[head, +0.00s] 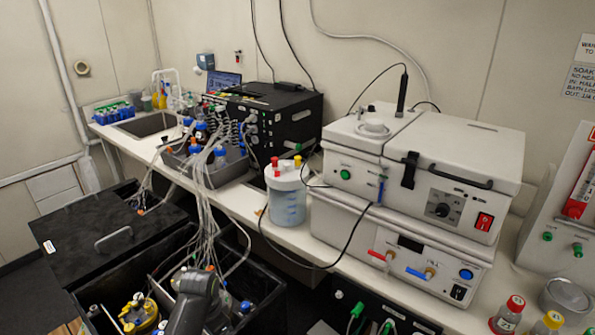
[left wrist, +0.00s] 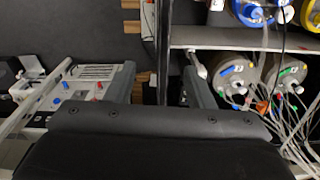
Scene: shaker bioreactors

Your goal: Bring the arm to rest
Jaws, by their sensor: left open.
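My left gripper (left wrist: 158,85) shows in the left wrist view, with its two grey fingers wide apart and nothing between them. Behind the fingers is a dark surface. A dark grey part of one of my arms (head: 192,305) rises from the bottom edge of the head view, in front of the open black box; its fingers cannot be made out there. My right gripper is in neither view.
In the head view, an open black box (head: 255,270) holds vessels and tubing. A white bench (head: 245,205) carries a tubed jug (head: 287,195) and stacked white instruments (head: 430,160). In the left wrist view, cylindrical vessels (left wrist: 233,78) with loose tubes lie close right of the gripper.

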